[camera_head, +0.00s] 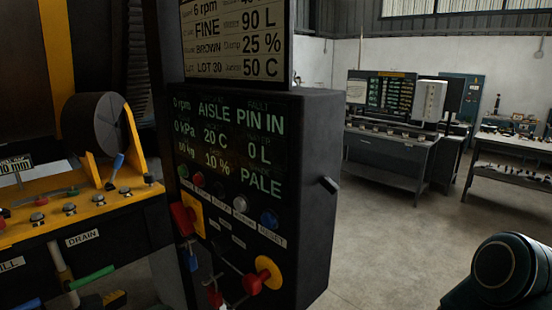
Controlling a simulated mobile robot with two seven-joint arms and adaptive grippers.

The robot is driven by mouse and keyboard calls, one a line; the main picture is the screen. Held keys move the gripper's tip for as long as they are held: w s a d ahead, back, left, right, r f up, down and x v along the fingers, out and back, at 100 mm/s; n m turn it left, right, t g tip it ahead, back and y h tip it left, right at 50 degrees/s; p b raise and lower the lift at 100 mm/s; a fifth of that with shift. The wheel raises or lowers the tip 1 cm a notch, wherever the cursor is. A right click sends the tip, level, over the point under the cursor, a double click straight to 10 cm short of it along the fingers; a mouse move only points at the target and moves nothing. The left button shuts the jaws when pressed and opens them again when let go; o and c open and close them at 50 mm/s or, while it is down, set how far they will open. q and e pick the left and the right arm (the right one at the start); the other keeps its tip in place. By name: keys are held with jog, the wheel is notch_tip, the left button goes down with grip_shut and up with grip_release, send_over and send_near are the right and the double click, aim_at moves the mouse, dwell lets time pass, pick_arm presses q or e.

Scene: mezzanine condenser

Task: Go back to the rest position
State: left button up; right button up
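Neither of my grippers shows in the head view. A dark, rounded link of my own arm shows at the bottom right corner, and its gripper is out of frame. A black control console (315,150) stands close in front, left of centre. Its lit display (228,135) reads "AISLE", "PIN IN" and "PALE". Below the display are several coloured buttons, a red switch on a yellow plate (193,215) and a red knob on a yellow disc (266,274).
A yellow machine bench (90,215) with a dark drum (95,122) and several knobs is at the left. A grey workbench with screens (390,155) and a table (515,150) stand at the back right. The concrete floor (400,240) right of the console is clear.

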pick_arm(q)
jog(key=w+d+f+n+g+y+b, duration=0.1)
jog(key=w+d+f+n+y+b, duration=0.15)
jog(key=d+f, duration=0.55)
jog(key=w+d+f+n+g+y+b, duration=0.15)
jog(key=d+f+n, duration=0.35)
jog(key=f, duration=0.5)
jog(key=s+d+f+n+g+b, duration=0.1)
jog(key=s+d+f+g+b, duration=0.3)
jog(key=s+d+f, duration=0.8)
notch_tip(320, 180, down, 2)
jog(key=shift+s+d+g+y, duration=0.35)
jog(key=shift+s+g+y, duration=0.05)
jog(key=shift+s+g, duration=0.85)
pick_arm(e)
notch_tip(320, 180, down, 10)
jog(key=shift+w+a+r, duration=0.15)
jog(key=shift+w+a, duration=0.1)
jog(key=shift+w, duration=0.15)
